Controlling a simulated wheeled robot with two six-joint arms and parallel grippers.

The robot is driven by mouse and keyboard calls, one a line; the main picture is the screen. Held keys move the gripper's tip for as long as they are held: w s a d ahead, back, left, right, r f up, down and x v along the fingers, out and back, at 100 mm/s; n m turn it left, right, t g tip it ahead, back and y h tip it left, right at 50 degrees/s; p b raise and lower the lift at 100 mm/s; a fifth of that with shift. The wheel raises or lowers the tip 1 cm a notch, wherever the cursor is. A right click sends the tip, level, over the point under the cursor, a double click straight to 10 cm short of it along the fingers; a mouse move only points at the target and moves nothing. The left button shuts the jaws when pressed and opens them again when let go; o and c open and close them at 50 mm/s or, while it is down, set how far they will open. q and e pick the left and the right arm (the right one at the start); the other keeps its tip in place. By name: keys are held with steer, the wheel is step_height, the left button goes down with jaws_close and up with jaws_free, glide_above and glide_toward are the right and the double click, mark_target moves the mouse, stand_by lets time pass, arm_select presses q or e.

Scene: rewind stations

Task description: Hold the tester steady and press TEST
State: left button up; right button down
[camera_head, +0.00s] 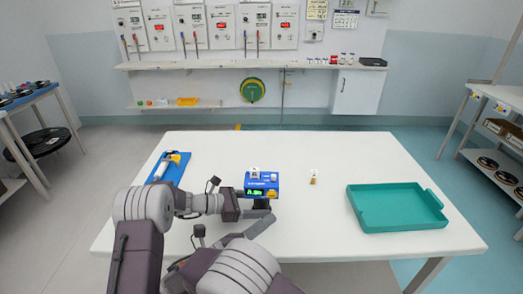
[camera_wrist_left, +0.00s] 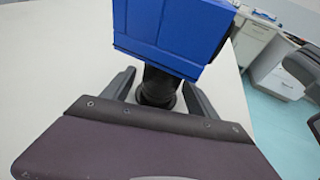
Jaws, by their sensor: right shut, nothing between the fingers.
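The tester (camera_head: 262,184) is a small blue box with a lit green display, upright near the middle of the white table. Its plain blue side fills the top of the left wrist view (camera_wrist_left: 170,32). Below the box is a black post (camera_wrist_left: 158,88). My left gripper (camera_head: 256,203) reaches in from the left, just under the box. In the left wrist view its two fingers (camera_wrist_left: 160,84) stand either side of the post; whether they touch it is unclear. My right gripper (camera_head: 264,222) is shut and empty, in front of the tester. The TEST button's lettering is too small to read.
A teal tray (camera_head: 400,226) lies at the table's right. A blue mat (camera_head: 165,178) with a white and yellow tool (camera_head: 168,163) lies at the left. A small brownish item (camera_head: 313,178) stands right of the tester. The table's far middle is clear.

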arm_select(q)
steer(key=v, duration=1.2)
steer(key=shift+s+a, duration=0.1)
